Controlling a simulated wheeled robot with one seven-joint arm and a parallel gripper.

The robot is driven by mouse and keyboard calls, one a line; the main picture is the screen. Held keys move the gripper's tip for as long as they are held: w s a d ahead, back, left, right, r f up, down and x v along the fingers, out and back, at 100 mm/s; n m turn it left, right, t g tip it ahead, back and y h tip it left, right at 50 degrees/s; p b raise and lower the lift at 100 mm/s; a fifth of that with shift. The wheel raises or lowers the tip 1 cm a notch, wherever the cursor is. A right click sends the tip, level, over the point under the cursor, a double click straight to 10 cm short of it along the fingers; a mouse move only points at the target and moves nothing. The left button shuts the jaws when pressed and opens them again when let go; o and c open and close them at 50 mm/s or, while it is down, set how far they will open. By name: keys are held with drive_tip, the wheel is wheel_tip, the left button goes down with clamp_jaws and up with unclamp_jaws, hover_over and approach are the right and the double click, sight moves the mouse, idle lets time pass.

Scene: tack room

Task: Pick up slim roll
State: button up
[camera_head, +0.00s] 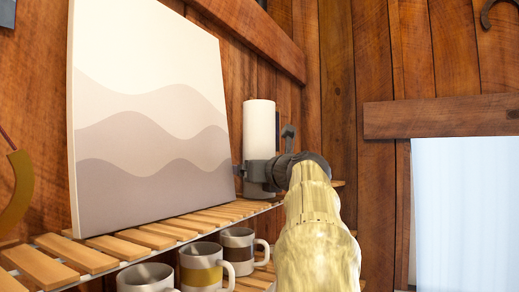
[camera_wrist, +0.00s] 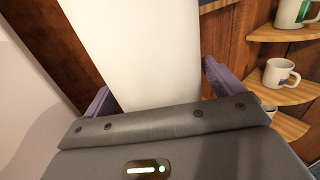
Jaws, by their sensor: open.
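The slim roll (camera_head: 260,128) is a white upright cylinder at the right end of the slatted wooden shelf, near the plank wall. My gripper (camera_head: 258,172) is open at the lower part of the roll, with a finger visible along its left side. In the wrist view the roll (camera_wrist: 140,45) fills the space between the two purple-grey fingers of my gripper (camera_wrist: 160,90), one on either side. Whether the fingers touch it cannot be told.
A large canvas (camera_head: 150,120) with wavy bands leans on the slatted shelf (camera_head: 160,232), left of the roll. Several mugs, such as the brown-banded one (camera_head: 237,240), stand below. The wrist view shows mugs (camera_wrist: 279,72) on wooden shelves at right.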

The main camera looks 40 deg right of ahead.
sight(258, 141)
drive_tip(key=shift+w, duration=0.1)
drive_tip(key=c, duration=1.1)
drive_tip(key=shift+r, duration=0.15)
drive_tip(key=shift+s+d+r, duration=0.1)
drive_tip(key=shift+s+r, duration=0.05)
drive_tip(key=shift+s, duration=0.05)
wheel_tip(258, 141, up, 6)
drive_tip(key=shift+r+p, duration=0.1)
drive_tip(key=shift+p, duration=0.75)
drive_tip(key=s+d, duration=0.3)
drive_tip(key=s, duration=0.6)
drive_tip(key=s+d, duration=0.4)
drive_tip(key=s, duration=0.5)
drive_tip(key=shift+d+b, duration=0.25)
drive_tip(key=shift+b, duration=0.2)
drive_tip(key=shift+s+r, duration=0.1)
